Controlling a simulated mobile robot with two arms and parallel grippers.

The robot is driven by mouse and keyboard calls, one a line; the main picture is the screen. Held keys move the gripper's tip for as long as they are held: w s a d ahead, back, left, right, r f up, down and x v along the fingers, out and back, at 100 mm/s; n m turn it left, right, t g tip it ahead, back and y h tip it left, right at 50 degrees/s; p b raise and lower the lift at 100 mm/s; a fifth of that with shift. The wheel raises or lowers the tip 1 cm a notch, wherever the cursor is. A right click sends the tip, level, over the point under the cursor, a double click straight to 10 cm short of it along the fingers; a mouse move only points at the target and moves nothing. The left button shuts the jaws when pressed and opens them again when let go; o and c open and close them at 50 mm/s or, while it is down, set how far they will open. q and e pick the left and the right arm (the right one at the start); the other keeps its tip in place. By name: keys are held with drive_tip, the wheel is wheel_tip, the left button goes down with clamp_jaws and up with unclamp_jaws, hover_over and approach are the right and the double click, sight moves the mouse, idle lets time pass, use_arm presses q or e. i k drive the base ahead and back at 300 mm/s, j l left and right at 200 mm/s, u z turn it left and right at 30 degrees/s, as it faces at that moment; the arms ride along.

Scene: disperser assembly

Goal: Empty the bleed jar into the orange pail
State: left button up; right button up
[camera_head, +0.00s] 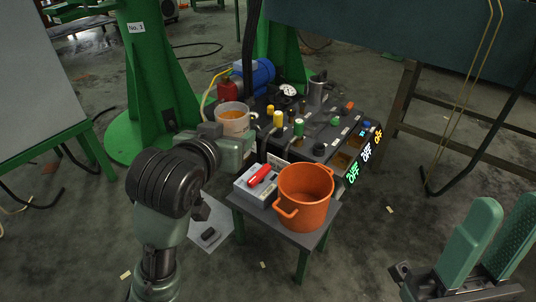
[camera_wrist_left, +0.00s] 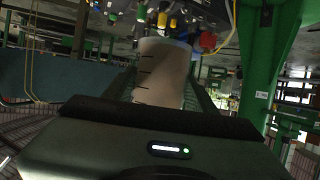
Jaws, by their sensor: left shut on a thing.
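The bleed jar (camera_head: 234,122) is a pale, translucent cup with orange-brown contents visible at its open top. It looks upright or nearly so in the head view. My left gripper (camera_head: 237,138) is shut on the jar. In the left wrist view the jar (camera_wrist_left: 162,72), with dark graduation marks, sits between the fingers. The orange pail (camera_head: 305,198) stands open on a small grey table, to the right of and nearer than the jar. My right gripper (camera_head: 482,245) is open and empty at the lower right, away from the pail.
A grey box with a red handle (camera_head: 259,177) sits beside the pail on the small table (camera_head: 318,232). Behind is a dark bench with knobs, a gauge (camera_head: 288,90), a blue motor (camera_head: 254,74) and a metal can (camera_head: 318,91). A green column (camera_head: 158,75) stands left.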

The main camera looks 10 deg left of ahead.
sight(306, 189)
drive_tip(key=l, duration=1)
drive_tip(key=k+l, duration=0.1)
drive_tip(key=l, duration=0.85)
